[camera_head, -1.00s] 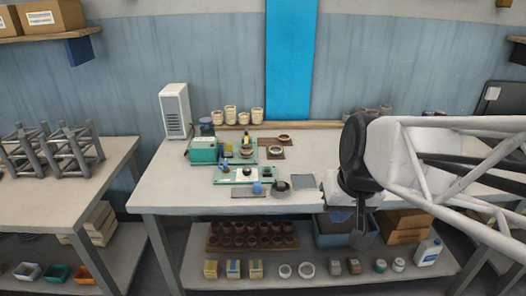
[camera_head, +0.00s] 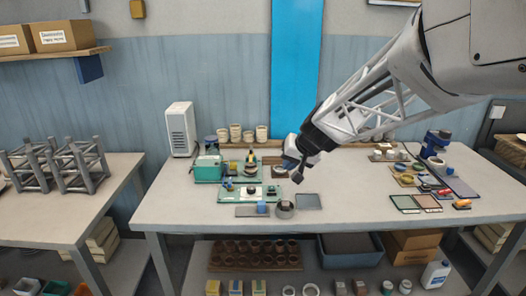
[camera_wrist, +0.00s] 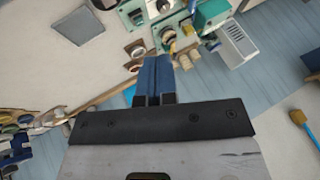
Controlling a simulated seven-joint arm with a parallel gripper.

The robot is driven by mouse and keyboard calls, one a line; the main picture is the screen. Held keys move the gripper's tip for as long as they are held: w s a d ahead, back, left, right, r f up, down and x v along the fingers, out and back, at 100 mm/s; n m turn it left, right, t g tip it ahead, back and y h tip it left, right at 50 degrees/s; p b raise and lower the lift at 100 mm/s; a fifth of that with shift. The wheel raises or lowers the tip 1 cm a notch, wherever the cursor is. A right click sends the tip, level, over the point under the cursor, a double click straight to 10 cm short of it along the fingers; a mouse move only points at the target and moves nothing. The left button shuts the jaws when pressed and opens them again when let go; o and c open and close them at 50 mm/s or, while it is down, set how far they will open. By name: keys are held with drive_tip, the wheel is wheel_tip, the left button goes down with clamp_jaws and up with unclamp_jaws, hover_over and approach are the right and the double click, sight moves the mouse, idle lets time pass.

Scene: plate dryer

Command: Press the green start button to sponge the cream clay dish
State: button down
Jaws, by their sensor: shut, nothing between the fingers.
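My gripper (camera_head: 297,178) hangs above the back middle of the workbench, pointing down and left. In the wrist view its dark blue fingers (camera_wrist: 157,72) are together and hold nothing. To its left, apart from it, stands a green machine box (camera_head: 207,169) with a green board (camera_head: 228,197) in front, carrying small fittings and a pale round part (camera_head: 250,190). The machine box also shows in the wrist view (camera_wrist: 211,16). The pale part may be the cream clay dish, but it is too small to tell. I cannot make out the green start button.
A grey block with a round cup (camera_head: 285,209) stands at the bench front, beside a flat grey plate (camera_head: 308,201). Cream pots (camera_head: 248,133) line the back edge. A white heater-like box (camera_head: 180,130) stands back left.

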drive_tip(key=m+t, duration=0.2)
hover_over(273, 187)
wheel_tip(273, 187, down, 9)
drive_tip(key=shift+f+y, duration=0.2)
drive_tip(key=shift+y, duration=0.1)
drive_tip(key=shift+s+f, duration=0.1)
drive_tip(key=shift+f, duration=0.05)
drive_tip(key=shift+f, duration=4.2)
drive_tip(key=shift+f, duration=0.2)
drive_tip(key=shift+f, duration=0.25)
